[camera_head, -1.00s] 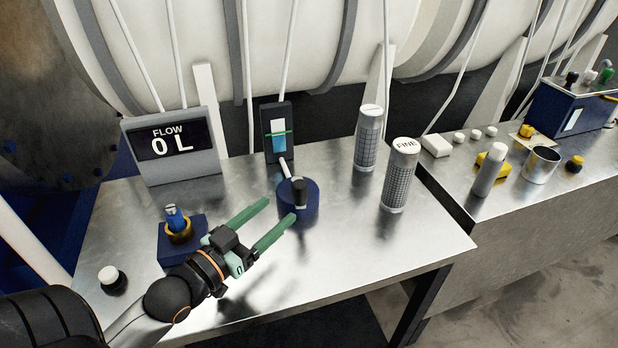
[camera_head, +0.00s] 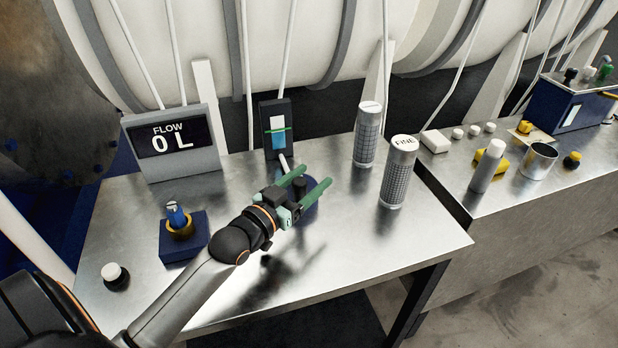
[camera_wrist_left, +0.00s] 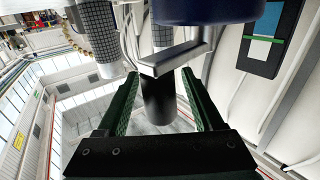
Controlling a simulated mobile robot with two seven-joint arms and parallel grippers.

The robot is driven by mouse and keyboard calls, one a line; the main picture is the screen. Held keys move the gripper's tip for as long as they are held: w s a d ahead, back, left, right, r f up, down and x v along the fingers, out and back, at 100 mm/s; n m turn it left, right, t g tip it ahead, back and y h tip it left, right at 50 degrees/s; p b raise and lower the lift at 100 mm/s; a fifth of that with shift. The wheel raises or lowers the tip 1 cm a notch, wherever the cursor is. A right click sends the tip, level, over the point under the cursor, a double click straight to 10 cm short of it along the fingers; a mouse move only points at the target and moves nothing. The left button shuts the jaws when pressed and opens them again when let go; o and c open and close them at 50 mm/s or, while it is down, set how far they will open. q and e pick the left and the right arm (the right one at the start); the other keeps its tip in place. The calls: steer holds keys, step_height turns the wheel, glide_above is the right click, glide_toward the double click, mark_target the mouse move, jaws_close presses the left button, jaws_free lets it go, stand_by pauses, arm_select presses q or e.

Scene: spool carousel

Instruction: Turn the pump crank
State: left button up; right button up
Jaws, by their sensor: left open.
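The pump crank has a blue round base (camera_head: 311,212), a silver arm (camera_wrist_left: 176,58) and a black upright handle (camera_wrist_left: 158,100). In the head view the base and handle are partly hidden by my left gripper (camera_head: 316,175). My left gripper is open, its green fingers reaching over the crank. In the left wrist view the black handle stands between the two fingers, with a visible gap on each side. A gauge (camera_head: 277,130) with blue fill and a green line stands behind the crank. My right gripper is not in view.
Two mesh cylinders, one grey (camera_head: 367,135) and one marked FINE (camera_head: 398,172), stand right of the crank. A blue block with a yellow ring (camera_head: 183,235) and a white-topped knob (camera_head: 115,275) are at left. The front of the metal table (camera_head: 370,250) is clear.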

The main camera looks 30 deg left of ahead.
arm_select(q)
jaws_close()
stand_by(0.6)
stand_by(0.9)
